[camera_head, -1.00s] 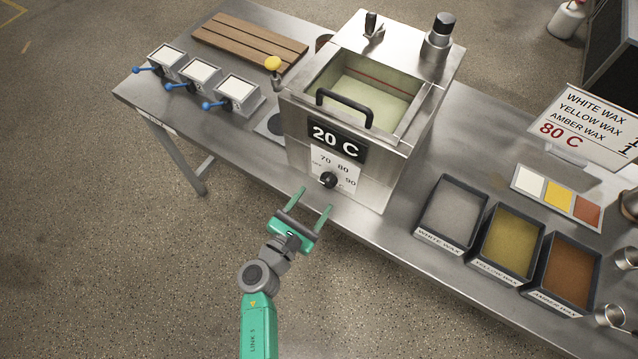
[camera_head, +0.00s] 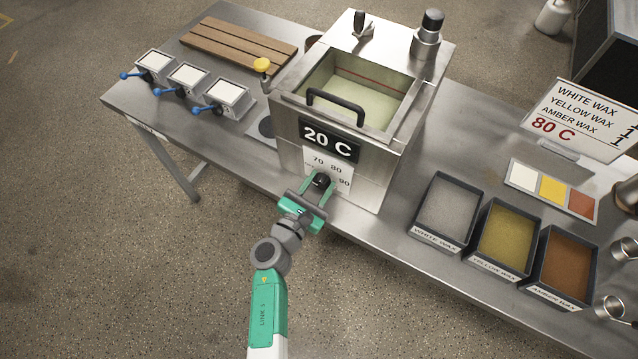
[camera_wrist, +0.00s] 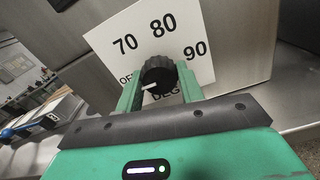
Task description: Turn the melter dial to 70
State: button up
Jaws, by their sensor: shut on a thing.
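The melter (camera_head: 350,110) is a steel box with an open top vat of pale contents and a black display (camera_head: 331,141) reading 20 C. Its black dial (camera_head: 321,181) sits on a white scale plate (camera_wrist: 130,22) marked OFF, 70, 80 and 90. In the wrist view the dial (camera_wrist: 158,75) shows a white pointer line directed left and slightly down, below the OFF mark. My gripper (camera_head: 320,186) is at the melter's front, its green fingers on both sides of the dial and shut on it. The plate's lower part is partly hidden by the gripper.
Trays of white wax (camera_head: 447,211), yellow wax (camera_head: 504,243) and amber wax (camera_head: 554,268) stand to the right. A sign (camera_head: 582,122) reads 80 C. A yellow-knobbed lever (camera_head: 262,65) and several blue-handled units (camera_head: 188,76) are to the left. The floor in front is clear.

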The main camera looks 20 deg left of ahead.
jog(key=shift+f, duration=0.1)
jog(key=m+b, duration=0.3)
jog(key=shift+f, duration=0.1)
jog(key=m+b, duration=0.3)
jog(key=shift+m, duration=0.3)
jog(key=m+b, duration=0.2)
jog(key=m, duration=0.1)
jog(key=shift+b, duration=0.35)
jog(key=shift+a+r+m+b, duration=0.1)
jog(key=shift+r+m+b, duration=0.1)
jog(key=shift+m+b, duration=0.75)
jog(key=shift+r+m, duration=0.1)
jog(key=shift+m, duration=0.15)
jog(key=o, duration=1)
jog(key=shift+s, duration=0.1)
